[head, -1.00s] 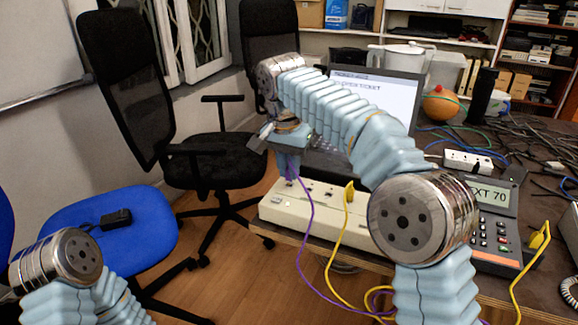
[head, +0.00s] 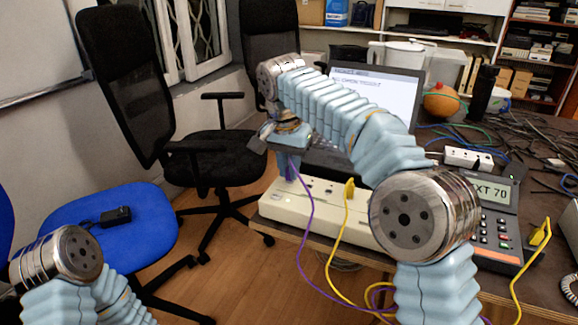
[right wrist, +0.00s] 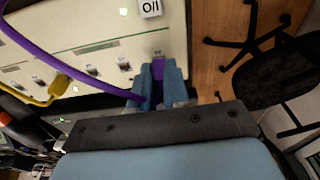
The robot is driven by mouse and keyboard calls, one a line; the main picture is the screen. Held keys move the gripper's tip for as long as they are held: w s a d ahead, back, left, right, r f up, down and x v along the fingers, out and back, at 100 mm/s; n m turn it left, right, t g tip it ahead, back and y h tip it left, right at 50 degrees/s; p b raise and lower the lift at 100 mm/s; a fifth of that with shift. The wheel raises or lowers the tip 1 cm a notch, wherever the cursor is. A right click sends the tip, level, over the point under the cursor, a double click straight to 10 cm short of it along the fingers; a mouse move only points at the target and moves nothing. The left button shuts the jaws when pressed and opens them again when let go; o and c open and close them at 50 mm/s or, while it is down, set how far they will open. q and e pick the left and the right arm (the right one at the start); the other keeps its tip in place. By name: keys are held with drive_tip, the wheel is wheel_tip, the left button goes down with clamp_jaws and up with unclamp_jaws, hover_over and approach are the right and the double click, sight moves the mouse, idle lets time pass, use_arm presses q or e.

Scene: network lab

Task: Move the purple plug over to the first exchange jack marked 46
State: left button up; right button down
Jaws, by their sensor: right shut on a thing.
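My right gripper (head: 287,165) is shut on the purple plug, over the left end of the cream exchange box (head: 330,220). The plug is mostly hidden between the fingers; a purple bit shows between the blue fingertips in the right wrist view (right wrist: 158,68). Its purple cord (head: 304,225) hangs over the box's front. Whether the plug sits in a jack or just above one I cannot tell. A row of jacks with small labels shows in the right wrist view (right wrist: 80,85); I cannot read a 46.
A yellow plug (head: 349,188) stands in the box to the right. A desk phone (head: 495,215) showing EXT 70 has another yellow plug (head: 540,235). An open laptop (head: 375,95) stands behind. Office chairs (head: 110,235) are left of the desk. Cables clutter the right side.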

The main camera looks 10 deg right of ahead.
drive_tip(key=shift+f, duration=0.3)
drive_tip(key=c, duration=1)
unclamp_jaws()
drive_tip(key=shift+c, duration=0.2)
drive_tip(key=shift+r, duration=0.1)
